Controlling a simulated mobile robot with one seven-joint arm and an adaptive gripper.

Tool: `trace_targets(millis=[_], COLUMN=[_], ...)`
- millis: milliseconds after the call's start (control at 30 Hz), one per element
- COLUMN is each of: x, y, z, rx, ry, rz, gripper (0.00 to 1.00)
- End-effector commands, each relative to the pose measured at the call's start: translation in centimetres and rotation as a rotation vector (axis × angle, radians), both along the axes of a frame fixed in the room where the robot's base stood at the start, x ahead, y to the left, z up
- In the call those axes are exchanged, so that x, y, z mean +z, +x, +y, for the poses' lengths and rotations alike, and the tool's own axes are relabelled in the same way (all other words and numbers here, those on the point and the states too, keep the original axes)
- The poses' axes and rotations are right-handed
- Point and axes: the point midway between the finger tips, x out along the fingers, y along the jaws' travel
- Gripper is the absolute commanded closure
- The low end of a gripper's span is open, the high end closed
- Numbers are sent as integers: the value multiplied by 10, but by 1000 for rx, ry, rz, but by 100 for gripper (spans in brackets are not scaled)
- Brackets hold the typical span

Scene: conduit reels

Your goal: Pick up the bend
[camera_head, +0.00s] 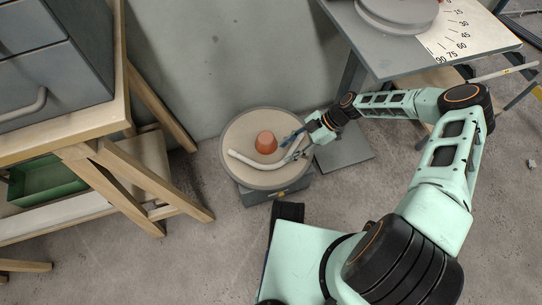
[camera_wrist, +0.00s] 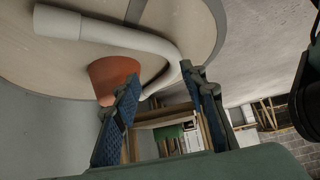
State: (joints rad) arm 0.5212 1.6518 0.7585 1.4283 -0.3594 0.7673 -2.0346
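The bend is a pale grey curved pipe (camera_head: 250,163) lying on a round, beige-topped stand (camera_head: 243,122). In the wrist view the bend (camera_wrist: 125,37) runs from a thicker end at upper left and curves down toward my fingers. My gripper (camera_head: 291,146) reaches in from the right, over the stand's right side. Its two blue-padded fingers are apart in the wrist view (camera_wrist: 160,76), with part of the bend showing in the gap between them. I see no finger closed on it; whether either finger touches it I cannot tell.
An orange-brown tapered cup (camera_head: 265,142) stands inside the curve of the bend, close to my left finger in the wrist view (camera_wrist: 108,78). A wooden workbench (camera_head: 95,125) is at left. A table with an angle scale (camera_head: 455,42) is at upper right. A grey wall stands behind.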

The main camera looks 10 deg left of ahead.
Motion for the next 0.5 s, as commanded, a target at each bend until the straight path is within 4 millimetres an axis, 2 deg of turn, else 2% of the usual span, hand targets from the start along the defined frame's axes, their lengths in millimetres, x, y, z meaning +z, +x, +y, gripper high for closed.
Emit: trace_targets(millis=[333, 500], x=[-27, -38], y=[-24, -28], z=[29, 39], rx=[1, -2], ry=[-1, -2], rz=[1, 0], gripper=[61, 61])
